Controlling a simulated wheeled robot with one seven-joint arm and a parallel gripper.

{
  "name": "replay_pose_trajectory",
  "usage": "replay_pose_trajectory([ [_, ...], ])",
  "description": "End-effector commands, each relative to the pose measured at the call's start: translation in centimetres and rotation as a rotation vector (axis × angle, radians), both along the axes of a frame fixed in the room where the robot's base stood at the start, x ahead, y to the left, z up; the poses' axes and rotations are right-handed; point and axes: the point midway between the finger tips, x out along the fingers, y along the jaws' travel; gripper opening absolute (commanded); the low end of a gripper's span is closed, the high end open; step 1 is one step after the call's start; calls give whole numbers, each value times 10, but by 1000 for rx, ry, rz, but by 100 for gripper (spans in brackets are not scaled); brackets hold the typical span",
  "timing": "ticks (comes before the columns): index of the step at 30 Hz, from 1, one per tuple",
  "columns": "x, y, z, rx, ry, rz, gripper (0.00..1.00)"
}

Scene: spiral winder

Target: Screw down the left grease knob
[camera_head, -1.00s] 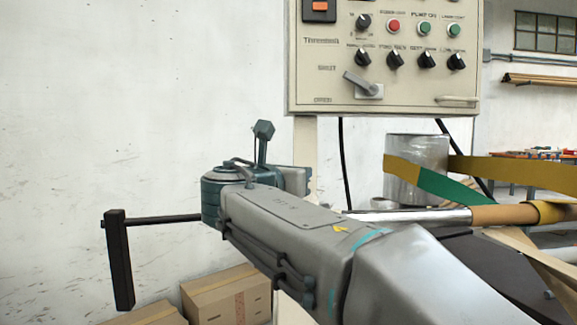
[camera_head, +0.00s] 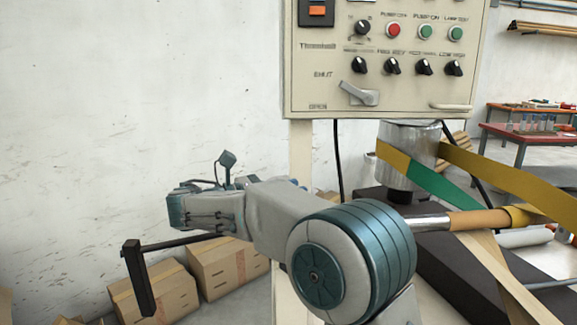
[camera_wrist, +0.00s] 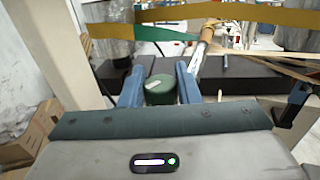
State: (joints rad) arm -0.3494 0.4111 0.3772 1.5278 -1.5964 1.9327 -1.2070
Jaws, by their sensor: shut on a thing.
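The grease knob (camera_wrist: 160,90) shows in the wrist view as a short dark green cylinder with a pale bar mark on its top. The two blue fingers of my gripper (camera_wrist: 160,70) stand on either side of it and are shut on it. What lies beneath the knob is hidden by my gripper body. Whether this is the left knob cannot be told from the wrist view alone.
A control panel (camera_head: 385,90) on a pale post stands above my arm. A black crank handle (camera_head: 138,278) sits at the lower left. Cardboard boxes (camera_head: 228,268) lie on the floor. Yellow and green straps (camera_head: 440,185) and a metal cylinder (camera_head: 407,135) are at the right.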

Motion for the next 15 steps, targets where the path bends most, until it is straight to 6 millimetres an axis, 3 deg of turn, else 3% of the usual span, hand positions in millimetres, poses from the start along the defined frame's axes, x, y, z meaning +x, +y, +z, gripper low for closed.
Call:
replay_pose_trajectory([
  [1,0,2,7,-2,8,-28,7],
  [15,0,1,8,-5,5,-294,7],
])
